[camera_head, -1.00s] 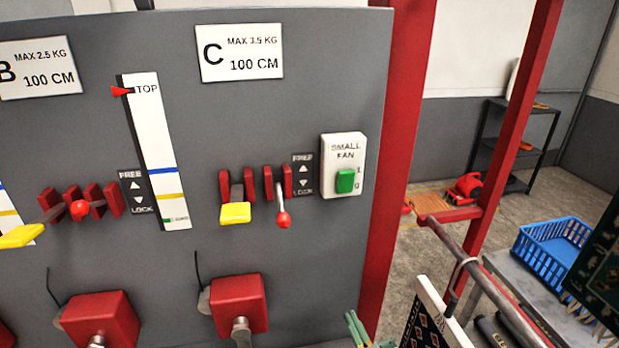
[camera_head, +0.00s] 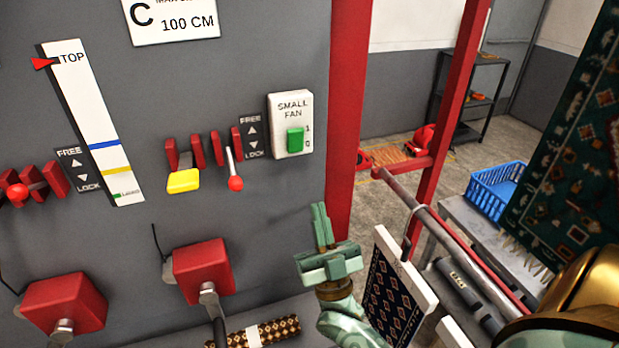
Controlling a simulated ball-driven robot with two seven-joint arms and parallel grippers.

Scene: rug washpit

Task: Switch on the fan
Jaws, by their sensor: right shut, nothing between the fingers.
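The small fan switch is a white plate (camera_head: 291,108) labelled SMALL FAN, with a green rocker (camera_head: 295,140) and the marks 1 and 0 beside it. It sits on the right part of the grey panel (camera_head: 130,235). I cannot tell which way the rocker is tipped. My right gripper (camera_head: 320,222) is pale green, shut and empty, with its fingers pointing up. It is below and a little right of the switch, apart from it. The fan itself cannot be made out with certainty. My left gripper is not in view.
Left of the switch are a red-knobbed lever (camera_head: 235,183) and a yellow-handled lever (camera_head: 184,181). Red boxes with cranks (camera_head: 204,268) stick out below. A red post (camera_head: 346,110) edges the panel. A patterned rug (camera_head: 565,150) hangs at right, near a blue crate (camera_head: 494,190).

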